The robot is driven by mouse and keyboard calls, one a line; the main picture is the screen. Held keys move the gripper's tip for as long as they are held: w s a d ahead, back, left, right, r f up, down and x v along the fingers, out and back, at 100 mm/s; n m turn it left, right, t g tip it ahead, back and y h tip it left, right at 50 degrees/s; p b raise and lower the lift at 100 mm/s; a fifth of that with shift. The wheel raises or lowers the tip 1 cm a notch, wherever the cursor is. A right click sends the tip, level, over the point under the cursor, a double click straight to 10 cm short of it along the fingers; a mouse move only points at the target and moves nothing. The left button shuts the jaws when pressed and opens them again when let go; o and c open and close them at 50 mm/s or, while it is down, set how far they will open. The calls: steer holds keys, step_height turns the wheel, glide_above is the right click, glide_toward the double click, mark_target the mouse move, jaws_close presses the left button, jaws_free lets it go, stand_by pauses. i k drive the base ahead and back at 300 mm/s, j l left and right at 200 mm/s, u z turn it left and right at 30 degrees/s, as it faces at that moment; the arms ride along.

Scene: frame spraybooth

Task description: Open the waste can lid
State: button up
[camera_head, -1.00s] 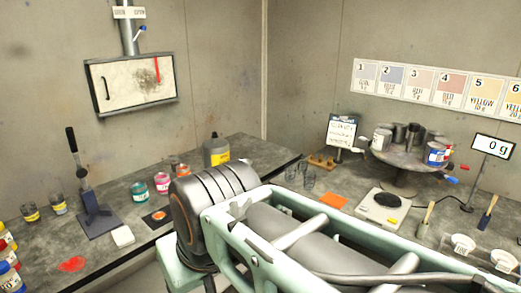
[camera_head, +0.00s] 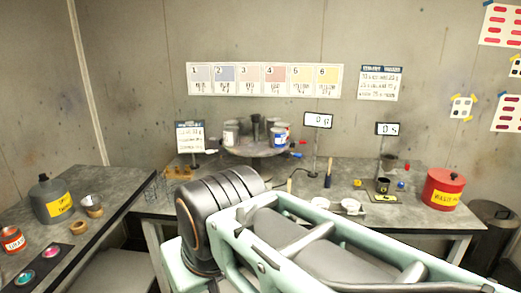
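A red can (camera_head: 442,189) with a yellow label stands at the right end of the back bench in the head view. The label's small print seems to begin with "WASTE". Its red top looks closed, with a small dark fitting on it. My arm fills the lower middle of the view, with a dark rounded joint and pale green links. My gripper is not in view. The arm hides part of the bench left of the can.
The back bench (camera_head: 415,215) carries a round rack of cans (camera_head: 255,148), scales and small cups. A dark bin (camera_head: 487,240) stands on the floor at the right. A grey jug (camera_head: 50,200) and open tins stand on the left bench. Charts hang on the wall.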

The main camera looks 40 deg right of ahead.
mark_target(448, 177)
steer(key=z, duration=2.5)
steer(key=i+l+u, duration=0.2)
steer(key=i+l, duration=0.4)
steer(key=i, duration=0.3)
steer(key=i+l+u, duration=0.2)
steer(key=i+l, duration=0.65)
steer(key=l, duration=0.25)
steer(key=i+l+u, duration=0.1)
steer(key=l, duration=0.3)
steer(key=i+j, duration=0.25)
steer(key=j, duration=0.2)
